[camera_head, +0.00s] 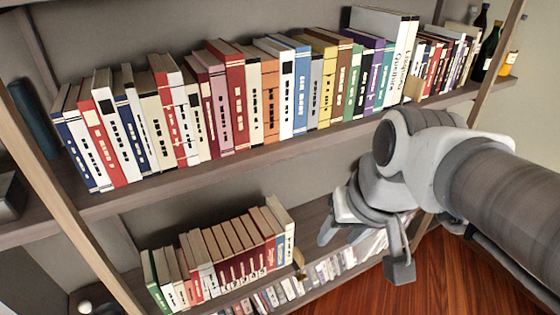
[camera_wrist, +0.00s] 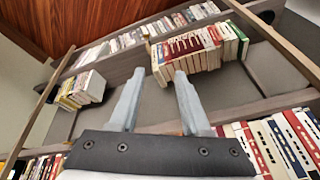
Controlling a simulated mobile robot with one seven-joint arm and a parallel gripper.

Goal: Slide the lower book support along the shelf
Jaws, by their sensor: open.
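The lower book support (camera_head: 299,262) is a small tan piece at the right end of the lower row of books (camera_head: 222,256) in the head view, partly visible. In the wrist view, turned upside down, that row (camera_wrist: 200,47) lies beyond my fingertips, and the support is too small to make out clearly. My gripper (camera_head: 362,252) is open and empty, in front of the lower shelf and to the right of the support.
A long upper row of books (camera_head: 235,95) fills the upper shelf (camera_head: 250,158), with a tan upper support (camera_head: 413,88) near its right end. More books (camera_head: 330,266) stand low at the right. A slanting wooden upright (camera_head: 55,170) is at left. Wooden floor (camera_head: 450,275) is at lower right.

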